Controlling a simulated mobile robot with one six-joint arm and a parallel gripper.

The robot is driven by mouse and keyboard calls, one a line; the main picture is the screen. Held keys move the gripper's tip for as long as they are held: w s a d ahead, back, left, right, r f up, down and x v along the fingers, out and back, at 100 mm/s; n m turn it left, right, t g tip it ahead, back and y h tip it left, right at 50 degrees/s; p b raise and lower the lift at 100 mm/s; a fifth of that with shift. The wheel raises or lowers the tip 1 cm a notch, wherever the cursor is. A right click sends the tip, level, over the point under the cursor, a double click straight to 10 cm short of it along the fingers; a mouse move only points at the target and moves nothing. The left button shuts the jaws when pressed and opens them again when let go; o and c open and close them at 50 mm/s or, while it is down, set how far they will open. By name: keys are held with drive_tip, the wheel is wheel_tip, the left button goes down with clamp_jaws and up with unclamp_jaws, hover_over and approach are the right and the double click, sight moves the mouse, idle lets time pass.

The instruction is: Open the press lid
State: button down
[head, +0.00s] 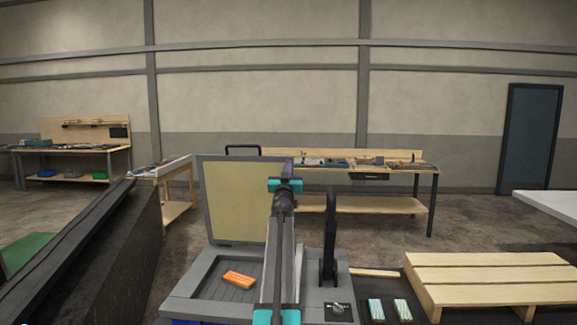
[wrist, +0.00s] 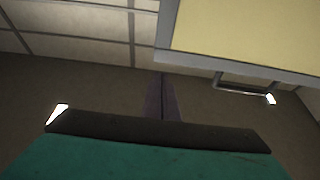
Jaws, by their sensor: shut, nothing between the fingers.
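The press lid (head: 232,205) is a grey-framed panel with a yellowish inner face. It stands raised, close to upright, at the back of the grey press base (head: 190,305). A dark bar handle (head: 242,148) sits at its top edge. In the wrist view the lid (wrist: 255,30) fills the upper right, with its handle (wrist: 245,88) below the frame edge. My gripper (head: 288,168) is shut and empty, at the right of the lid in the head view. In the wrist view its closed fingers (wrist: 160,98) appear apart from the lid and handle. My arm hides part of the press.
An orange block (head: 239,279) lies in the press bed. A black upright piece (head: 329,240) and a knob (head: 338,308) are at the right of the press. Slatted wood (head: 490,280) and two striped blocks (head: 377,310) lie farther right. A dark structure (head: 105,250) stands left.

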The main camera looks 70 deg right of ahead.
drive_tip(key=a+r+b+v, duration=0.1)
drive_tip(key=r+b+v, duration=0.1)
drive_tip(key=v, duration=0.9)
drive_tip(key=shift+s+r+b, duration=0.2)
drive_tip(key=shift+b, duration=0.2)
idle(0.4)
